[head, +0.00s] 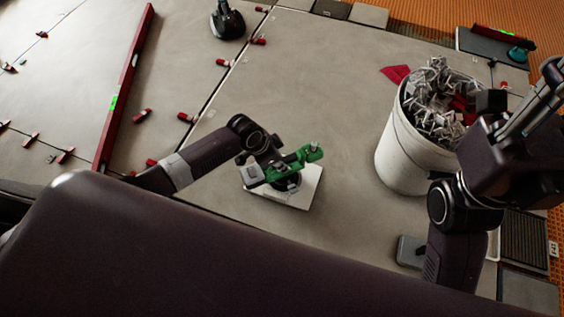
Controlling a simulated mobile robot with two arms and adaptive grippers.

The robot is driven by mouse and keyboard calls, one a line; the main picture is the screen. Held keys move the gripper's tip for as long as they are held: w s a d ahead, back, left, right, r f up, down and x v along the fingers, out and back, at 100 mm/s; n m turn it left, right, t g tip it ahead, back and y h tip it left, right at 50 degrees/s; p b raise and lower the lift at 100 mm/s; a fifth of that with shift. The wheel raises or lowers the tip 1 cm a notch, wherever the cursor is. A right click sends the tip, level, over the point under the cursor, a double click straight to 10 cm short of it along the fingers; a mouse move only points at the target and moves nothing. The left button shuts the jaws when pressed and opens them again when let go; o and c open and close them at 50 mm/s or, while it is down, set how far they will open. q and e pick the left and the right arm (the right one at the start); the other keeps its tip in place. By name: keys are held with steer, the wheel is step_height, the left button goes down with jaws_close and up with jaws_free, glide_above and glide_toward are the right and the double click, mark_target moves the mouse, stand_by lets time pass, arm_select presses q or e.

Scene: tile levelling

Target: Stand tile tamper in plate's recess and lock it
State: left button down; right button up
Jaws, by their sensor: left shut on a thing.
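A green tool, which I take to be the tile tamper (309,153), has a dark round foot over the white plate (297,198). My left gripper (268,170) is shut on it from the left. The gripper and tool cover the plate's recess, so I cannot tell whether the foot is seated or locked. My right gripper (540,95) is raised at the right edge, apart from the plate; whether its fingers are open or shut is unclear.
A white bucket (402,160) full of grey clips and red wedges stands right of the plate. A red spirit level (128,80) and several red wedges lie on the tiles at left. A black tool (227,22) stands at the back. Bare tile lies behind the plate.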

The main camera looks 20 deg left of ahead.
arm_select(q)
steer(key=shift+w, duration=0.15)
steer(key=c, duration=1.7)
jaws_free()
steer(key=shift+c, duration=0.2)
steer(key=shift+s+f, duration=0.15)
steer(key=shift+s, duration=0.1)
steer(key=v, duration=1.2)
steer(key=shift+w+d, duration=0.1)
steer(key=shift+w, duration=0.1)
